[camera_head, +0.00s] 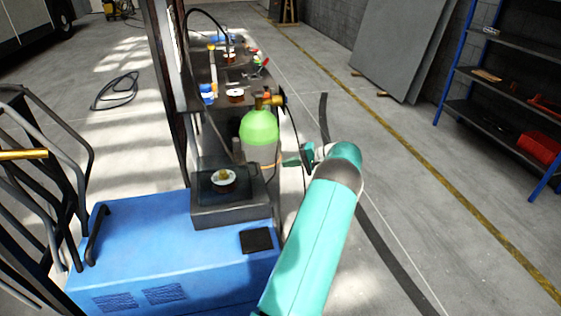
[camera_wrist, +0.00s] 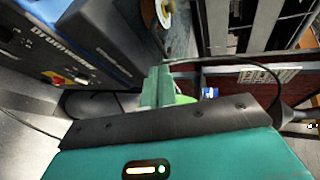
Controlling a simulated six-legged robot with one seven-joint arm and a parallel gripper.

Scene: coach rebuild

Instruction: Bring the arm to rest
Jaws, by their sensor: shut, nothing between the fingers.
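My teal arm reaches up from the bottom of the head view, and my gripper (camera_head: 290,162) is at its far end, pointing left. It is beside and below a green gas cylinder (camera_head: 259,127) and right of a dark box on a blue machine (camera_head: 170,255). In the wrist view the teal fingers of my gripper (camera_wrist: 158,86) are together with nothing held. A bit of bright green shows just behind them. Whether the fingertips touch anything is unclear.
A dark workbench (camera_head: 214,75) with spools and small items stands beyond the cylinder. Black tube railings (camera_head: 40,170) are at the left, and a blue shelf rack (camera_head: 510,85) at the right. A cable (camera_head: 115,91) lies on the floor. Floor right of my arm is open.

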